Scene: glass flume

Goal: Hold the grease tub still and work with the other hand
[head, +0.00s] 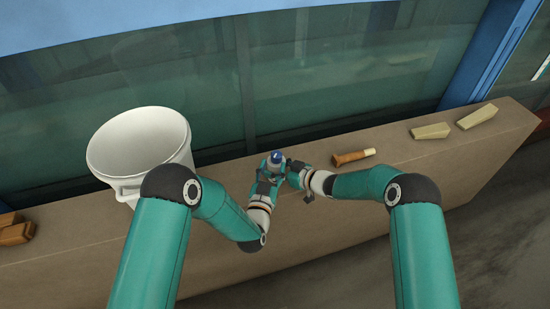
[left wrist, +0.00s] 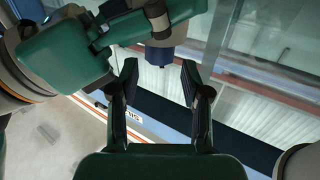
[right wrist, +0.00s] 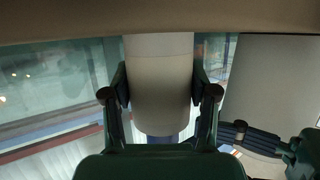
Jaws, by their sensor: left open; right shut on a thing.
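The grease tub is a pale cylinder (right wrist: 160,85) with a dark blue lid (head: 276,156). It appears to stand upright on the bench, near the glass. My right gripper (head: 287,169) is shut on its side, with a finger on either side of the pale body in the right wrist view. My left gripper (head: 271,166) is open at the tub. In the left wrist view the blue lid (left wrist: 160,56) shows just past the parted fingertips (left wrist: 157,80), with no clear contact. The arms hide most of the tub in the head view.
A white bucket (head: 125,178) stands left on the bench (head: 330,215). A wood-handled tool (head: 353,156) lies to the right, with two pale wedges (head: 430,131) farther right. Brown blocks (head: 15,232) lie far left. The glass wall (head: 330,90) rises behind.

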